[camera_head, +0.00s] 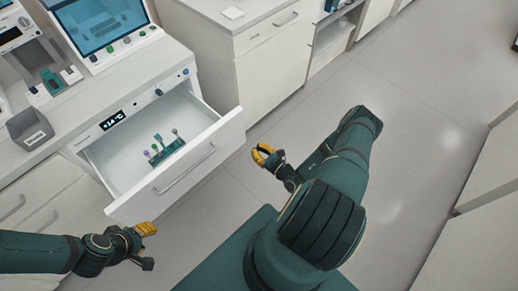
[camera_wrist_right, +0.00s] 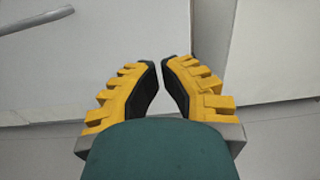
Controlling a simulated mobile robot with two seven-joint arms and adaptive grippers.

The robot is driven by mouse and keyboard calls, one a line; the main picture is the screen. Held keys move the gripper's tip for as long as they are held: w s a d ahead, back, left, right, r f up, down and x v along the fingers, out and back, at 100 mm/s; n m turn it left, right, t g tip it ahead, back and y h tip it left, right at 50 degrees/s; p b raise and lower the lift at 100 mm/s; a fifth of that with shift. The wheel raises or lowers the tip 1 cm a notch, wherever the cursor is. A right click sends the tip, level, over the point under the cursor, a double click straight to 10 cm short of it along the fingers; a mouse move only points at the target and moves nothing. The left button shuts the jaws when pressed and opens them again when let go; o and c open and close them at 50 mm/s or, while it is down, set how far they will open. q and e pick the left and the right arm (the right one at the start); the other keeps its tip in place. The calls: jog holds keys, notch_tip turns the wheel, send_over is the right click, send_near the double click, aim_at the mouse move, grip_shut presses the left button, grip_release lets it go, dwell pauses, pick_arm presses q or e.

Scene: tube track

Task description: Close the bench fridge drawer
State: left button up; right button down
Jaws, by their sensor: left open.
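The bench fridge drawer (camera_head: 190,171) is white and stands pulled out from the bench, with a bar handle (camera_head: 185,169) on its front. A teal rack (camera_head: 167,151) with several small coloured-cap tubes sits inside. My left gripper (camera_head: 149,236) is open and empty, in front of the drawer's near left corner, apart from the handle. My right gripper (camera_head: 268,157) is beyond the right end of the drawer front and holds nothing visible. In the right wrist view its fingers (camera_wrist_right: 161,65) converge with a narrow gap. A bar, apparently the handle (camera_wrist_right: 38,20), shows at upper left there.
The bench top holds a screen device (camera_head: 104,25), a grey bin (camera_head: 30,128) and other instruments. A white cabinet (camera_head: 272,65) stands right of the drawer. Handled cupboards (camera_head: 45,200) lie to its left. The floor (camera_head: 420,120) at right is clear.

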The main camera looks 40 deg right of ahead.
aim_at(236, 132)
pick_arm(q)
jog(key=shift+f, duration=0.25)
pick_arm(e)
jog(key=w, duration=1)
jog(key=shift+w+a, duration=0.2)
jog(key=shift+w, duration=0.1)
